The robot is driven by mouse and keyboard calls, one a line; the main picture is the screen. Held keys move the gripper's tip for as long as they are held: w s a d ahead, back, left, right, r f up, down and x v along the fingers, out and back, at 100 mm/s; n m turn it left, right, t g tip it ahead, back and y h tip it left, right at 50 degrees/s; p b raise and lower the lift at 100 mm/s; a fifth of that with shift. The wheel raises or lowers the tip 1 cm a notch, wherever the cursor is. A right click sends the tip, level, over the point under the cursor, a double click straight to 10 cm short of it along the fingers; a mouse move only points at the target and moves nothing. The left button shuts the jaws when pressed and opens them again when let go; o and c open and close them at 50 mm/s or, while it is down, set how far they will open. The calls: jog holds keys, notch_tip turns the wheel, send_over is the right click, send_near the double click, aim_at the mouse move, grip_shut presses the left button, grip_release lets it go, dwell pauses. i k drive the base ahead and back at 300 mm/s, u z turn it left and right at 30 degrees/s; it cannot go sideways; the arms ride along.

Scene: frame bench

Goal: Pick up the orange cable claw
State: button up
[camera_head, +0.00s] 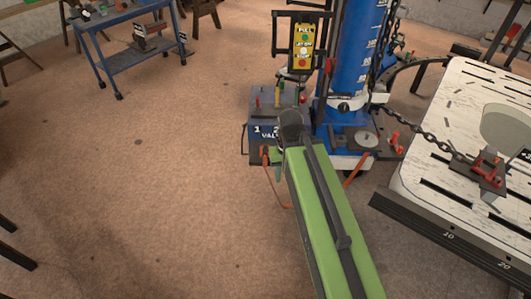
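I cannot clearly make out an orange cable claw. A thin orange cable (277,195) hangs at the front of the dark valve box (262,145) and passes behind my green arm. A small orange-red piece (264,156) sits on the box front at the cable's upper end; its shape is too small to tell. Another orange-red strip (356,170) shows right of my arm, by the blue column's base. My arm reaches from the bottom edge up to the box, and its dark end joint covers part of the box. My gripper's fingers are not visible.
A blue column (355,50) with a chain stands behind my arm. A white slotted bench (440,165) with red clamps (488,170) fills the right. A yellow pendant (303,46) hangs above the box. A blue cart (125,50) stands far left.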

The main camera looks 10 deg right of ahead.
aim_at(264, 154)
jog(key=u, duration=0.1)
jog(key=i, duration=0.65)
jog(key=u, duration=0.75)
jog(key=i, duration=0.8)
jog(key=u, duration=0.6)
